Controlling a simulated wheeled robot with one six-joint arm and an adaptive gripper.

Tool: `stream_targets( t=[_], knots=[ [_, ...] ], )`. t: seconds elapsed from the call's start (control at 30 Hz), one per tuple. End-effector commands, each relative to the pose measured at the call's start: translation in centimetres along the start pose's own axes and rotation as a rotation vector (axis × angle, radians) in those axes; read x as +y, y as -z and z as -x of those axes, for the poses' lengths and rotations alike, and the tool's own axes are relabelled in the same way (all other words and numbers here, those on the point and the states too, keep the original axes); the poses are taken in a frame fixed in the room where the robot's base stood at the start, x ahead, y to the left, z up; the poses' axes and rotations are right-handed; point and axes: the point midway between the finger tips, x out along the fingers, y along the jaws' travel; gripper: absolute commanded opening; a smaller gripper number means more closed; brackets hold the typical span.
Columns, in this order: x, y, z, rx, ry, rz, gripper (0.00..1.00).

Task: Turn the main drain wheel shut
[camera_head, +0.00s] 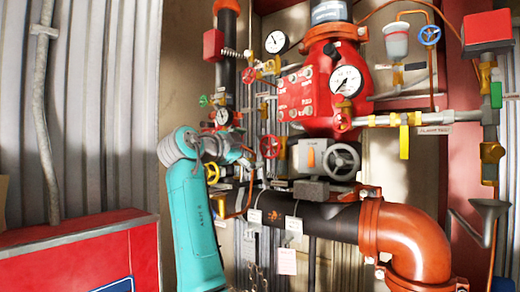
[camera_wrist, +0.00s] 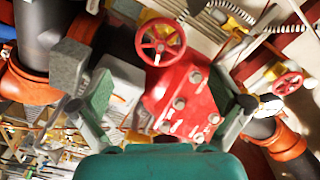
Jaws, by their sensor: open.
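I cannot tell from a readable label which wheel is the main drain wheel. In the head view a red handwheel (camera_head: 270,146) stands just right of my gripper (camera_head: 240,150), a yellow handwheel (camera_head: 212,173) is close below it, and a grey handwheel (camera_head: 342,160) sits on a grey box further right. In the wrist view my gripper (camera_wrist: 165,88) is open, its two fingers spread wide with nothing between them. A red spoked handwheel (camera_wrist: 160,42) lies ahead of the fingers, apart from them. A smaller red wheel (camera_wrist: 287,83) is at the right.
A red valve body (camera_head: 318,95) with gauges (camera_head: 347,81) stands above the large black and orange pipe (camera_head: 405,240). A blue handwheel (camera_head: 430,35) is at upper right. A red cabinet (camera_head: 80,255) stands at lower left. Thin pipes and hanging tags crowd the area around my gripper.

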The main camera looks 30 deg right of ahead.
Motion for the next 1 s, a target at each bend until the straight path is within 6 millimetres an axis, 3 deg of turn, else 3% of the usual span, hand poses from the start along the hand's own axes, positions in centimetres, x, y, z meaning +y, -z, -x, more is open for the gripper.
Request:
stream_targets(
  t=[0.1,0.3,1.0],
  knots=[
    [-0.1,-0.1,1.6,-0.001,0.002,0.0,1.0],
    [0.0,0.0,2.7,0.001,0.0,0.0,1.0],
    [0.0,0.0,2.8,0.001,0.0,0.0,1.0]
  ],
)
